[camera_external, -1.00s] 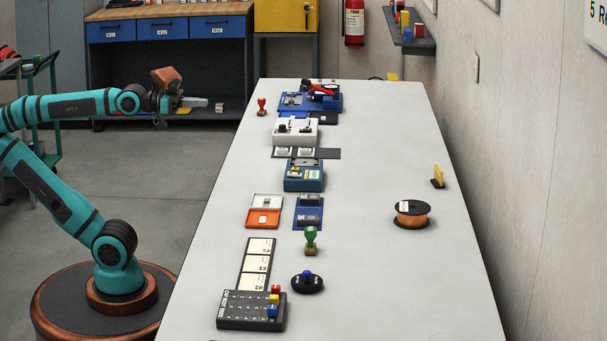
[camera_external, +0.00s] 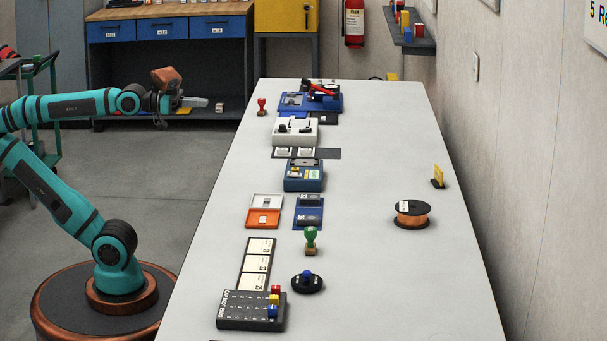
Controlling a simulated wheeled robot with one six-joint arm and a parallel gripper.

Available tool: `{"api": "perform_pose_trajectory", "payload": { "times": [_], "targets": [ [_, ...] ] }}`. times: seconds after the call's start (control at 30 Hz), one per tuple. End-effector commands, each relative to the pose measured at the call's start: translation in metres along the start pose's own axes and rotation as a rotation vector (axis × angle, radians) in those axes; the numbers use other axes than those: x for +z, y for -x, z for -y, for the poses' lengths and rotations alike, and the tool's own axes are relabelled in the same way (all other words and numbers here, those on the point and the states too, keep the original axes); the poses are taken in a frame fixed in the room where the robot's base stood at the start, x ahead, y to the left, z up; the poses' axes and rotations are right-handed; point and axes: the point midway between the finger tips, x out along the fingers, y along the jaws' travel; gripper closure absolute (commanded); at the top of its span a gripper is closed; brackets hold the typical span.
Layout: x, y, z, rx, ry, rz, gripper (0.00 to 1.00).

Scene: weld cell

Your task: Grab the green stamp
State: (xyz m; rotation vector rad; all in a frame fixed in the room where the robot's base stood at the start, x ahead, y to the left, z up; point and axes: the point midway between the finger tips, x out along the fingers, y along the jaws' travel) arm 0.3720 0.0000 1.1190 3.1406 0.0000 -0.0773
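The green stamp (camera_external: 310,240) stands upright on the white table, right of the row of pale cards. It has a green handle and a brown base. My gripper (camera_external: 196,102) is at the upper left, raised in the air left of the table's far end. It is far from the stamp and nothing shows in it. Its fingers are small and seen from the side, so I cannot tell whether they are open.
A round black piece with a blue knob (camera_external: 307,282) sits just in front of the stamp. A black board with coloured pegs (camera_external: 251,310) is at the front left. A blue tray (camera_external: 308,225) lies behind the stamp.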

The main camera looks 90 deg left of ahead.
Motion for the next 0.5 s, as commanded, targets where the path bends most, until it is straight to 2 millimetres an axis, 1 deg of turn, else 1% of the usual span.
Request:
{"api": "perform_pose_trajectory", "payload": {
  "times": [0.03, 0.23, 0.5],
  "targets": [
    [0.0, 0.0, 0.0, 0.0, 0.0, 0.0, 0.86],
    [0.0, 0.0, 0.0, 0.0, 0.0, 0.0, 0.47],
    [-0.0002, -0.0004, -0.0001, 0.0, 0.0, 0.001, 0.46]
  ]
}}
